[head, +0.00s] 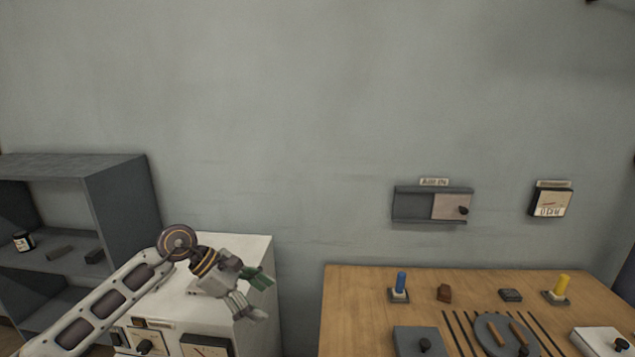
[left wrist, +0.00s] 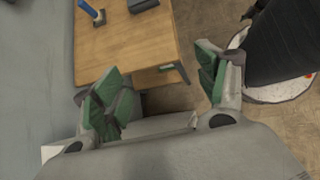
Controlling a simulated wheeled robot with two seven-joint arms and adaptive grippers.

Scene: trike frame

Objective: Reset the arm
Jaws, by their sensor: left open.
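My left arm comes in from the lower left in the head view. Its gripper (head: 262,297) is over the right side of the white cabinet, left of the wooden table. In the left wrist view the left gripper (left wrist: 158,92) has its green-padded fingers spread wide apart with nothing between them. The table's edge and the floor show beyond the fingers. My right gripper does not show in either view.
The wooden table (head: 345,310) holds a blue peg (head: 401,282), a yellow peg (head: 562,287), small blocks and a round grey plate (head: 489,335). The white cabinet (head: 255,250) stands beside a grey shelf (head: 120,200). A wall box (head: 415,205) hangs above the table.

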